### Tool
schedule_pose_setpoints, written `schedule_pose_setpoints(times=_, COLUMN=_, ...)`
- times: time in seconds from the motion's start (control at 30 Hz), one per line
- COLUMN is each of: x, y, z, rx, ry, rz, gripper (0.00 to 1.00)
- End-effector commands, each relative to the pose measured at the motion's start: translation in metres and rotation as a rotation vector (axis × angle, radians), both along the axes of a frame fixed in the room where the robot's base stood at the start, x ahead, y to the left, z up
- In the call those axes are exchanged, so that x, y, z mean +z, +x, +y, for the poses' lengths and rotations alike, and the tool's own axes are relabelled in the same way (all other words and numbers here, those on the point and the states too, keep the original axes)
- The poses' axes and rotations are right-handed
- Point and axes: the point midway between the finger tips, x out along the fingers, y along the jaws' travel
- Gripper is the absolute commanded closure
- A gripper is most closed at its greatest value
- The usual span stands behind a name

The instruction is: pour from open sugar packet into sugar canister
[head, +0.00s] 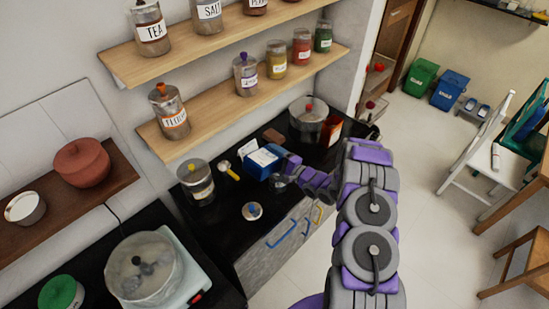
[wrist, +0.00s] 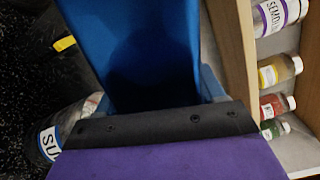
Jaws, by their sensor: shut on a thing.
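A blue packet (head: 257,166) with a pale patch is above or on the black counter in the head view. It fills the middle of the wrist view (wrist: 140,50), with a dark inside. My gripper (head: 288,167) is shut on the packet from its right side. A clear canister (head: 198,184) stands upright left of the packet, apart from it in the head view. In the wrist view, a clear canister (wrist: 52,140) with a label starting "SU" is at lower left, partly hidden by my gripper. I cannot see any sugar falling.
A small round lid (head: 252,211) with a knob and a yellow-handled tool (head: 229,172) lie on the black counter (head: 222,225). The lower shelf (head: 215,113) with several jars hangs above. A glass pot (head: 144,268) is at lower left.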

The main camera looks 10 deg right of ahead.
Motion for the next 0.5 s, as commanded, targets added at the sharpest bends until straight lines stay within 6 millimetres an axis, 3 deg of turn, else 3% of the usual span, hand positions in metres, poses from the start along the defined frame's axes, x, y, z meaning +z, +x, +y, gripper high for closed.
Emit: schedule_pose_setpoints(times=0.5, x=0.0059, y=-0.0004, z=0.0007, rx=0.001, ry=-0.017, rz=-0.016, gripper=1.0)
